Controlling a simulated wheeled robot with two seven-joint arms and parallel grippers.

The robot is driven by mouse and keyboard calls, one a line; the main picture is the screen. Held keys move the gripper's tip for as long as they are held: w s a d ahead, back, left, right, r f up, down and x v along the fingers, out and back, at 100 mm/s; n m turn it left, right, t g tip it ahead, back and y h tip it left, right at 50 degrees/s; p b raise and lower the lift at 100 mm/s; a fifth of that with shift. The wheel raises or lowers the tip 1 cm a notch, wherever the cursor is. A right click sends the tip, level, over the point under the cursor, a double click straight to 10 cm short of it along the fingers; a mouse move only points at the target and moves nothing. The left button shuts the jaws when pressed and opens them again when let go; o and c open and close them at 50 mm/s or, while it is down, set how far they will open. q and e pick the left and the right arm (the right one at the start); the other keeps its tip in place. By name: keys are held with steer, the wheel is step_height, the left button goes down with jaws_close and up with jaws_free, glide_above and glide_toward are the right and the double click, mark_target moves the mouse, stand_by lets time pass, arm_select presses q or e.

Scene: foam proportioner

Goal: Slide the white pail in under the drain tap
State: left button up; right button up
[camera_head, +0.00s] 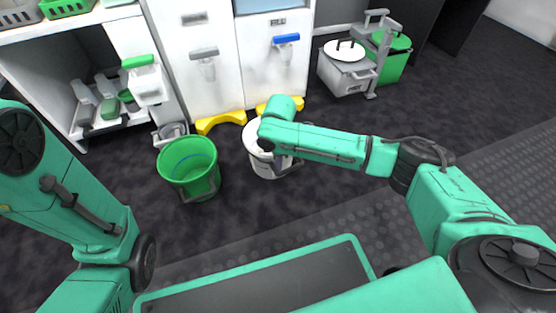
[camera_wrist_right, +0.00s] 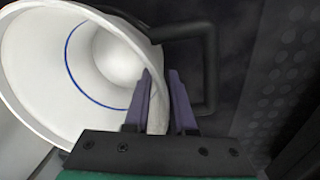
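The white pail (camera_head: 262,165) stands upright on the dark floor, in front of the white cabinet, partly hidden by my right wrist. My right gripper (camera_wrist_right: 160,80) has one finger inside the pail and one outside, with the wall between them close to both fingers. The white pail (camera_wrist_right: 40,60) shows its inside with a blue ring, and its dark bail handle (camera_wrist_right: 211,70) hangs outside. A blue-levered tap (camera_head: 286,42) and a grey-levered tap (camera_head: 204,54) are on the cabinet front; which one is the drain tap I cannot tell. My left gripper is out of view.
A green bucket (camera_head: 188,165) stands left of the pail. Yellow floor pieces (camera_head: 220,121) lie at the cabinet foot. A grey wringer-like unit (camera_head: 347,75) and green bin (camera_head: 392,62) stand at the back right. Floor right of the pail is open.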

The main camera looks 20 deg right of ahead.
steer(key=shift+f, duration=0.1)
jaws_close()
stand_by(1.4)
